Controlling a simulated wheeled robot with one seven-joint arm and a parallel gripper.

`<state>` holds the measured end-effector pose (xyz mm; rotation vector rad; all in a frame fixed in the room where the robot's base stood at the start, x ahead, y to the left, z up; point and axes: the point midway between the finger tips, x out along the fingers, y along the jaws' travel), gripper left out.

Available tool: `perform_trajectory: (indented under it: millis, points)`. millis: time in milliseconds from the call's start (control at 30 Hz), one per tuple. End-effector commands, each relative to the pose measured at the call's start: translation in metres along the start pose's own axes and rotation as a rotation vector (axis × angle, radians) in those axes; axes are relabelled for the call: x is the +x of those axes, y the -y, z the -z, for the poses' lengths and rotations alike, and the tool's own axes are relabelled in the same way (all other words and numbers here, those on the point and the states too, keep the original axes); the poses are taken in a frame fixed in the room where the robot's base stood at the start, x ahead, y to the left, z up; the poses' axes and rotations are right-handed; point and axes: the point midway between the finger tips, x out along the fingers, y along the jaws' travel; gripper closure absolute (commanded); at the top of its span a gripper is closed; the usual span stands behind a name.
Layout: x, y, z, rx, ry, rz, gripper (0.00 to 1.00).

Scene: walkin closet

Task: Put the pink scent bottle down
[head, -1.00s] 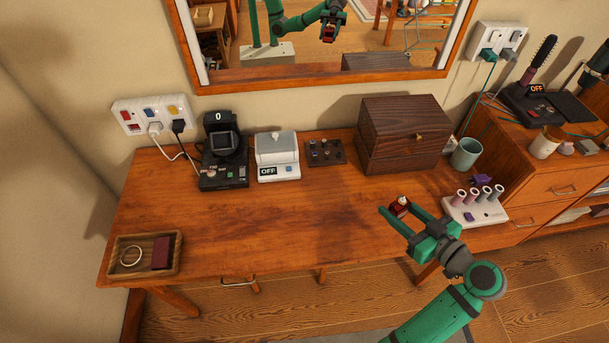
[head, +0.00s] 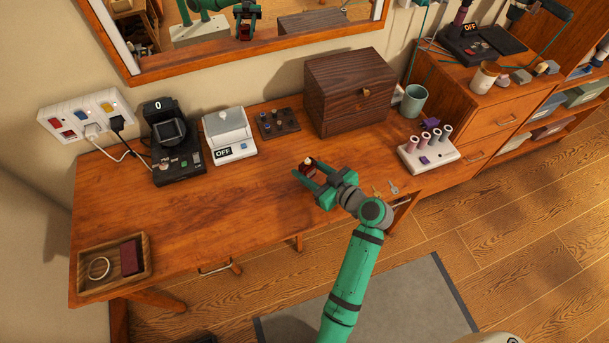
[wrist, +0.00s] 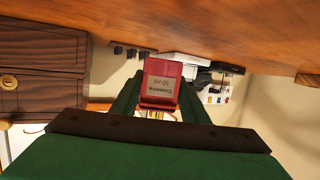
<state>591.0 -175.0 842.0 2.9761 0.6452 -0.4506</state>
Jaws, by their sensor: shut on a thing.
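My gripper (head: 306,168) is shut on a small dark red bottle (head: 309,167) with a pale top. It holds the bottle over the wooden tabletop (head: 215,215), in front of the dark wooden box. In the wrist view, which is upside down, the red bottle (wrist: 160,82) sits between the green fingers. It has a label with small print and looks roughly upright. The colour reads as red rather than pink. The bottle's base is close to the tabletop (wrist: 230,25), but I cannot tell whether they touch.
The dark wooden box (head: 350,85), black control panel (head: 278,123), white device (head: 230,135) and black device (head: 172,145) line the back. A white rack of tubes (head: 430,155), green cup (head: 414,101) and keys (head: 385,189) are right. A tray (head: 85,284) is front left. The centre-left tabletop is clear.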

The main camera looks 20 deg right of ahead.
Motion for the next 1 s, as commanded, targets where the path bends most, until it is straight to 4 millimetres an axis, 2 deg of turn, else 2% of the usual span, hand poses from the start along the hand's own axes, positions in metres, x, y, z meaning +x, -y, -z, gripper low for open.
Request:
perform_trajectory:
  millis: [167,400,800,833,900,1000]
  points:
    - [0.009,0.004,-0.007,0.001,0.0,0.002,0.88]
    - [0.019,0.005,-0.036,0.002,0.001,0.0,0.88]
    - [0.021,0.005,-0.04,0.0,-0.001,-0.001,0.88]
    - [0.021,0.005,-0.04,0.0,0.0,-0.001,0.55]
    - [0.021,0.005,-0.04,0.0,0.0,-0.001,0.41]
    - [0.021,0.005,-0.04,0.0,0.0,0.0,0.41]
